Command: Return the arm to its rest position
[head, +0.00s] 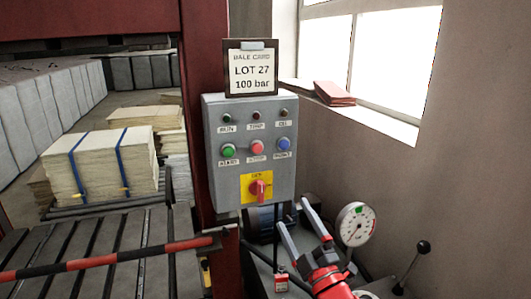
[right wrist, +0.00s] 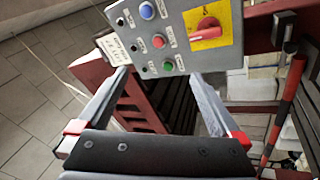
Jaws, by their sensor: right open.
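My right gripper (head: 293,214) is in the lower middle of the head view, below and right of a grey control box (head: 216,165). Its two grey fingers are spread apart with nothing between them. In the right wrist view the open fingers (right wrist: 160,75) point toward the lower edge of the control box (right wrist: 232,60). I cannot tell the exact gap to the box, but no contact shows. The red part of my right arm (head: 330,283) enters from the bottom. My left gripper does not show. No cloth is seen.
A red and black striped bar (head: 110,259) crosses the slatted bed (head: 146,228) at left. Strapped bales (head: 100,165) lie behind it. A dial gauge (head: 356,223) and a black-knobbed lever (head: 413,263) stand right of my gripper. A bale card (head: 250,72) tops the box.

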